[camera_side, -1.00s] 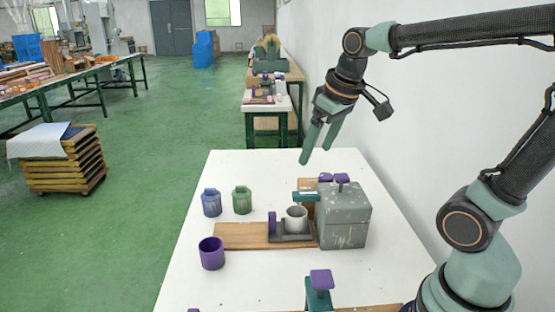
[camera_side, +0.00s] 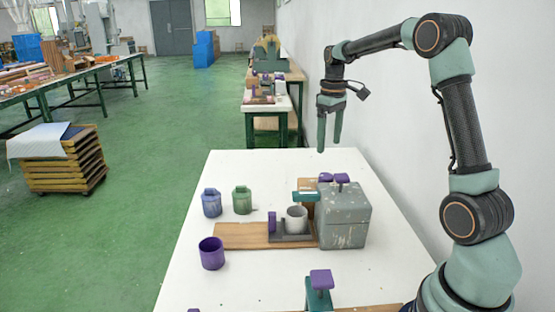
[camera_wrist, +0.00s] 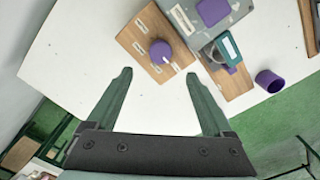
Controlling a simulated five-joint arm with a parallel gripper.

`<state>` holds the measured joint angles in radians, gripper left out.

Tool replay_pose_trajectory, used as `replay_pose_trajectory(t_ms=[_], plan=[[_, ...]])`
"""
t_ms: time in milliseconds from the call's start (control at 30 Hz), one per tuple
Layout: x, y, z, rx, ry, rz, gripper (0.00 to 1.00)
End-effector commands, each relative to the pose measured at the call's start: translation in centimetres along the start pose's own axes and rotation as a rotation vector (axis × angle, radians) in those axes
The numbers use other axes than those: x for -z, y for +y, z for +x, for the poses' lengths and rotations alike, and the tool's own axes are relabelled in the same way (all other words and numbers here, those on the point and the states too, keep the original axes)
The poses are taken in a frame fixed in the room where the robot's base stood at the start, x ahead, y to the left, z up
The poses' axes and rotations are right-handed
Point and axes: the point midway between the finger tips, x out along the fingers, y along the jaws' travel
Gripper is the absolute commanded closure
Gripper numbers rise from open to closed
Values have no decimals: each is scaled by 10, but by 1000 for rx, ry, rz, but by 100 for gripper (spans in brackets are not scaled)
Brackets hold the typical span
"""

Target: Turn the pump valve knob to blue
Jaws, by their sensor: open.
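The purple round knob (camera_wrist: 160,51) sits on a wooden board (camera_wrist: 136,38) in the wrist view. It has a small white mark, pointing toward the lower right. Several white labels lie around it on the board, too small to read. In the side view a purple top (camera_side: 325,178), likely the same knob, shows partly behind the grey box. My gripper (camera_wrist: 159,74) is open and empty; in the wrist view the knob appears just beyond and between the fingertips. In the side view my gripper (camera_side: 329,148) points down above the table, apart from the knob.
A grey box (camera_side: 344,222) with a purple handle stands in front of the knob. Beside it are a metal cup (camera_side: 296,218) and a teal part (camera_side: 305,196).

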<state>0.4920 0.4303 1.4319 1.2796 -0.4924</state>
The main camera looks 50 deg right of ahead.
Motion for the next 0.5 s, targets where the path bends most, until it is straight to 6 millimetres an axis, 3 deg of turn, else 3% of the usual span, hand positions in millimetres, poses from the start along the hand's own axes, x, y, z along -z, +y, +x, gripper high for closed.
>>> replay_pose_trajectory(t_ms=[300, 500], plan=[[-1, -1, 61, 3, -5, 0, 15], [-1, -1, 91, 1, -3, 0, 15]])
